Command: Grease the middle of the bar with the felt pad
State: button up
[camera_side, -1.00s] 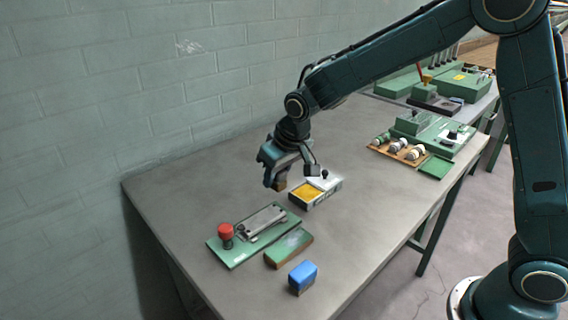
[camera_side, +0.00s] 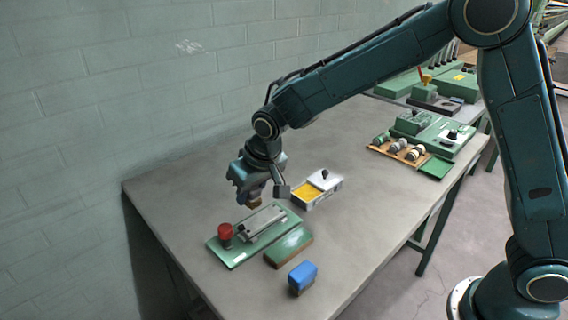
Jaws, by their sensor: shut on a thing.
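The bar (camera_side: 262,221) is a grey metal piece lying on a green base plate (camera_side: 236,259) with a red knob (camera_side: 225,231) at its left end. My gripper (camera_side: 254,200) is shut on a small brown block, which looks like the felt pad (camera_side: 255,204). It holds the pad just above or at the far part of the bar; I cannot tell whether they touch. The gripper's fingers hide part of the pad.
A green-topped block (camera_side: 288,247) and a blue block (camera_side: 302,276) lie in front of the base plate. A wooden tray with several spools (camera_side: 398,148) and a green machine (camera_side: 432,132) stand at the back right. The table's left side is clear.

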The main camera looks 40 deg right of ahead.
aim_at(252, 224)
jog(key=shift+f, duration=2.9)
jog(key=shift+d, duration=3.9)
jog(key=a, duration=0.8)
jog(key=shift+d+r, duration=0.1)
jog(key=shift+r, duration=3.9)
